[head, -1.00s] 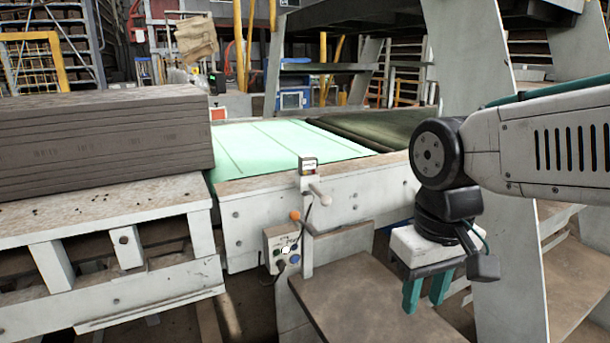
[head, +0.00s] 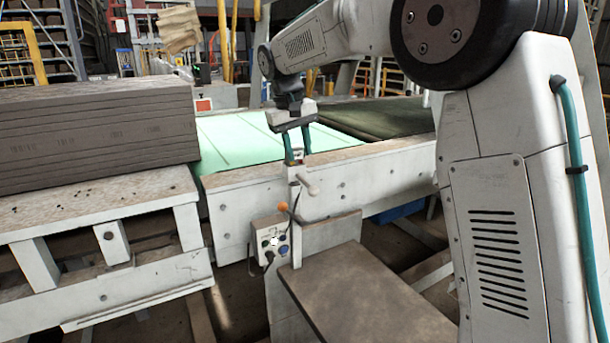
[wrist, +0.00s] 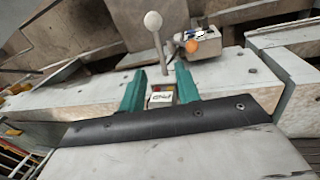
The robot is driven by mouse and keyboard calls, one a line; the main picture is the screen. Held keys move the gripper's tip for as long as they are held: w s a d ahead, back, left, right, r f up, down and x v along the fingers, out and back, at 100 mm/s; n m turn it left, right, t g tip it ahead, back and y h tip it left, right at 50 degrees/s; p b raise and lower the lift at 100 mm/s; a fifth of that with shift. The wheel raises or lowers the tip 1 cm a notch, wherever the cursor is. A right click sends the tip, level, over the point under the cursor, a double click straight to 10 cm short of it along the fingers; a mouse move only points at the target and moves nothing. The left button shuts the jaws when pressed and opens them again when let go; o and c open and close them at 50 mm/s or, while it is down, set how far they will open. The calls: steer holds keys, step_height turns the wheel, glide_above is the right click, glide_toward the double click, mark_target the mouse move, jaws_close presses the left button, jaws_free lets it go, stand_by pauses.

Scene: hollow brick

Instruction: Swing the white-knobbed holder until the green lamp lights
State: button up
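The white knob (head: 313,190) sits on a short rod at the top of the post by the conveyor's side rail. In the wrist view the white knob (wrist: 153,20) stands above a small labelled device (wrist: 161,97), which shows a yellow and a red spot. No lit green lamp can be made out on it. My gripper (head: 294,158) is right over this device, pointing down. In the wrist view its green fingers (wrist: 161,92) stand on either side of the device, with narrow gaps seeming to show. The device is mostly hidden by the fingers in the head view.
A control box (head: 270,240) with coloured buttons hangs on the post below, with an orange knob (head: 282,206) just above it. A stack of grey slabs (head: 95,135) lies left. The green conveyor belt (head: 230,140) runs behind. A brown plate (head: 350,300) lies in front.

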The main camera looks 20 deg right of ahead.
mark_target(306, 182)
steer(key=f, duration=0.2)
steer(key=d+f, duration=0.1)
steer(key=f, duration=0.4)
steer(key=shift+d+f, duration=0.3)
jaws_close()
